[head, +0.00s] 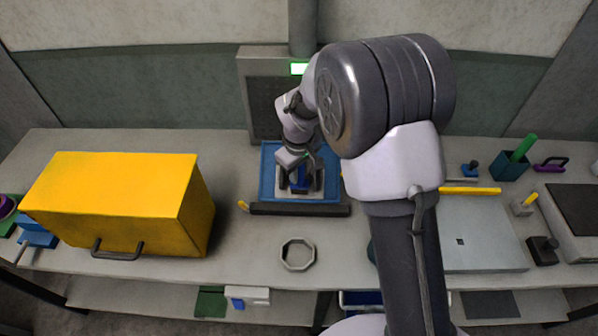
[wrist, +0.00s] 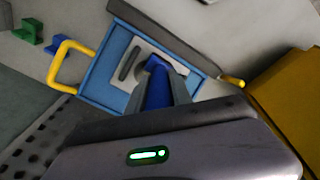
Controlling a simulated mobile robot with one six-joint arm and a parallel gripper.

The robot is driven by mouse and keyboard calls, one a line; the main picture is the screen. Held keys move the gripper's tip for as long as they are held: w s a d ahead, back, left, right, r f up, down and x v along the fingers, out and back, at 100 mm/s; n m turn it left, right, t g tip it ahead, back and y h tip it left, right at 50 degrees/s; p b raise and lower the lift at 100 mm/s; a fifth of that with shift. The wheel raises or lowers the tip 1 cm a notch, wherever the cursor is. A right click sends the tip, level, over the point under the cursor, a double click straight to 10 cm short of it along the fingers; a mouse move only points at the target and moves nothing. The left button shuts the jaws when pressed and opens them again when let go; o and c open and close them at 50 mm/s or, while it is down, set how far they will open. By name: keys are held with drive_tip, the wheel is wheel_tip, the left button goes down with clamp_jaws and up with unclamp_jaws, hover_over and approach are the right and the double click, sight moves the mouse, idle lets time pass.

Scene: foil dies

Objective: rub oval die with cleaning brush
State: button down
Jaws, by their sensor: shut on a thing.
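My gripper (head: 299,182) is over a blue tray (head: 267,178) at the middle back of the bench in the head view. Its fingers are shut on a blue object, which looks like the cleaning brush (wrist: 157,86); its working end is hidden. A light grey plate (wrist: 121,74) with a long dark rounded slot lies in the tray, and looks like the oval die. The brush is above or against this plate; I cannot tell whether they touch.
A yellow box (head: 110,195) with a handle stands left. A grey ring (head: 298,254) lies in front of the tray's dark front bar (head: 300,210). A flat grey plate (head: 480,235), a green-handled tool in a cup (head: 510,168) and small tools are on the right.

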drive_tip(key=w+r+p, duration=0.4)
drive_tip(key=w+p, duration=0.1)
drive_tip(key=w, duration=0.1)
drive_tip(key=shift+s+f+b, duration=0.7)
drive_tip(key=shift+s+b, duration=0.2)
drive_tip(key=shift+s, duration=0.05)
drive_tip(key=shift+s+f+b, duration=0.65)
drive_tip(key=shift+s+b, duration=0.25)
drive_tip(key=shift+s, duration=0.05)
drive_tip(key=shift+s+f+b, duration=0.7)
drive_tip(key=shift+s+b, duration=0.2)
drive_tip(key=shift+s, duration=0.35)
wheel_tip(320, 180, up, 5)
drive_tip(key=s+p, duration=0.2)
drive_tip(key=s, duration=0.1)
drive_tip(key=shift+r+p, duration=0.15)
drive_tip(key=shift+p, duration=0.25)
